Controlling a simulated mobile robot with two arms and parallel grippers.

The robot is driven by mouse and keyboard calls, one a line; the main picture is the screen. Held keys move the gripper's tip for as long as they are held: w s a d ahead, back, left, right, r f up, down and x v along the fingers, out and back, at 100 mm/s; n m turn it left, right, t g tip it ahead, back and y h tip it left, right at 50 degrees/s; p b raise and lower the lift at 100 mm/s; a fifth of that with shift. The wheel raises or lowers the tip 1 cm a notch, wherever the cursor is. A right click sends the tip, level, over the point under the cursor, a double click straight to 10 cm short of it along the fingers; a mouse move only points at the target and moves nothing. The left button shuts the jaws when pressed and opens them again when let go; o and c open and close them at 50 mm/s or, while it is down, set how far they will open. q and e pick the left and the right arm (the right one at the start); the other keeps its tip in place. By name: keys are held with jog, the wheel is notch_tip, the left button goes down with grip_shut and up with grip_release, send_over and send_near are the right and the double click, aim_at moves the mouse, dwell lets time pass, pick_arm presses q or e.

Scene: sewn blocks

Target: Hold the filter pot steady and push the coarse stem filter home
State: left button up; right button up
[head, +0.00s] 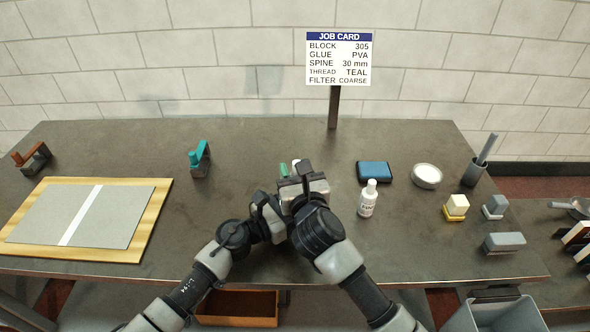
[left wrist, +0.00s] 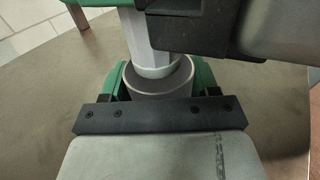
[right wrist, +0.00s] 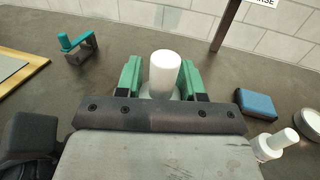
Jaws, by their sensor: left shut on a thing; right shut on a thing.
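The filter pot (left wrist: 128,80) is a dark grey round cup in the left wrist view. My left gripper (left wrist: 160,84) is shut around it, one green finger on each side. A white stem filter (left wrist: 152,40) stands over the pot, its lower end inside the rim; how deep it sits is hidden. In the right wrist view the filter's white round top (right wrist: 164,72) stands between the green fingers of my right gripper (right wrist: 163,90), which is shut on it. In the head view my right gripper (head: 294,172) covers most of the pot and the left fingers.
A glue bottle (head: 368,198), a blue pad (head: 374,172) and a white round dish (head: 426,176) lie to the right. The job card (head: 339,58) reads filter coarse. A wooden board (head: 160,195) lies left. The bench between is clear.

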jog(key=shift+f, duration=1.4)
jog(key=o, duration=1.2)
jog(key=shift+f, duration=0.1)
jog(key=shift+s, duration=0.1)
jog(key=v, duration=0.8)
